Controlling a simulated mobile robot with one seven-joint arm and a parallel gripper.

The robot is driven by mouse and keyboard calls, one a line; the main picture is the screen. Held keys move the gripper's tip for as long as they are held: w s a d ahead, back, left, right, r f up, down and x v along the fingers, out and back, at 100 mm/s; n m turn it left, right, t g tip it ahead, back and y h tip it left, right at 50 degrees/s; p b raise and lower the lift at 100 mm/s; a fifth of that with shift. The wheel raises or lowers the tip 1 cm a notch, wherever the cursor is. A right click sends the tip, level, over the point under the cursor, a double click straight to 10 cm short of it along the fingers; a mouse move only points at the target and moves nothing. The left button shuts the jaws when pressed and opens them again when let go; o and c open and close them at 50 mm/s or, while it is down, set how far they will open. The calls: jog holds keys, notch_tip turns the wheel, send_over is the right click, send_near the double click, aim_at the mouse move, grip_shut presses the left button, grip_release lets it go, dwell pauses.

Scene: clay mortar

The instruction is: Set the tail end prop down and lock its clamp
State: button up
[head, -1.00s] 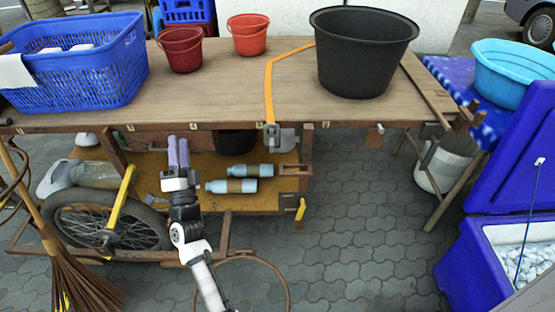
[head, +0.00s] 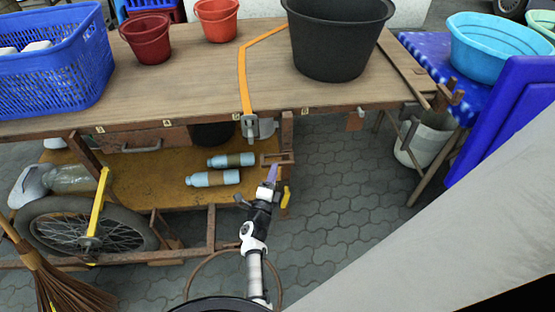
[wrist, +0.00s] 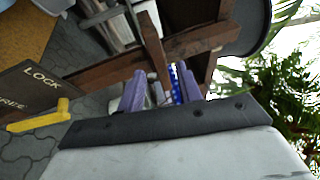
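A brown post (head: 287,135) stands at the cart's right end under the tabletop, with a wooden bracket (head: 279,158) on it. I cannot tell for sure which part is the prop. A yellow lever (head: 286,196) hangs below the bracket. In the wrist view the yellow lever (wrist: 40,117) lies beside a dark plate (wrist: 35,92) lettered LOCK and, partly cut off, RIDE. My gripper (head: 272,172) has purple fingers and is just left of and above the lever in the head view. In the wrist view my gripper (wrist: 160,88) is open, with brown timber beyond its fingers.
Two bottles (head: 212,178) lie on the lower shelf left of my gripper. A black tub (head: 340,40) and an orange strap (head: 243,80) are on the tabletop (head: 190,75).

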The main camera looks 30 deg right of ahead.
jog(key=x, duration=0.6)
jog(key=shift+b, duration=0.35)
jog(key=shift+w, duration=0.1)
grip_shut()
